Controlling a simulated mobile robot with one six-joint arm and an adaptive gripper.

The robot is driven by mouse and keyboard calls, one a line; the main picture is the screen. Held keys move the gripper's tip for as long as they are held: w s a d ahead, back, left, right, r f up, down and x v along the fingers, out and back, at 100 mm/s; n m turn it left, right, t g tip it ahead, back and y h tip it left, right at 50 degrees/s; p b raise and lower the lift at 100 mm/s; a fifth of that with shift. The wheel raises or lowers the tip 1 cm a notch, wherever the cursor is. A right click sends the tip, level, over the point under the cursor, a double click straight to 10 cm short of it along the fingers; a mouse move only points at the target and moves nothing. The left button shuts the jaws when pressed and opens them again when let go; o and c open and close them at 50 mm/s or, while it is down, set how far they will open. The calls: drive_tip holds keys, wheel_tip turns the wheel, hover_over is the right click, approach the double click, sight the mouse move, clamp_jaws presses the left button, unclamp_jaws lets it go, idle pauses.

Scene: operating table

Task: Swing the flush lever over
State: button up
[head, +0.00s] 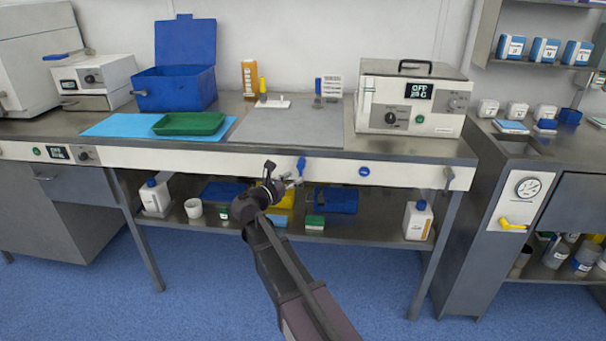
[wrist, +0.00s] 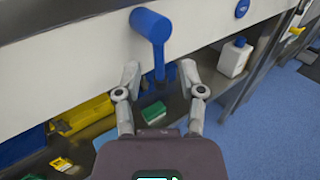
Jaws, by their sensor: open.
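A blue lever (head: 301,165) is mounted on the white front panel of the middle bench. In the wrist view the blue lever (wrist: 151,27) has a round hub at the top, and its arm hangs almost straight down. My gripper (head: 293,182) is just in front of and below the hub. In the wrist view my gripper (wrist: 159,74) is open, with one finger to each side of the lever's lower end and gaps on both sides. I cannot tell how deep the lever's end sits between the fingers. No label on it is readable.
A round blue badge (head: 364,171) and a grey knob (head: 448,174) are farther right on the panel (head: 410,175). A yellow lever (head: 513,224) sits below a gauge (head: 528,187) on the right cabinet. The lower shelf holds a white bottle (head: 418,221) and bins.

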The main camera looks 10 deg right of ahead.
sight(300, 174)
drive_tip(key=shift+x, duration=2.1)
clamp_jaws()
drive_tip(key=shift+d, duration=0.25)
drive_tip(key=shift+a, duration=0.15)
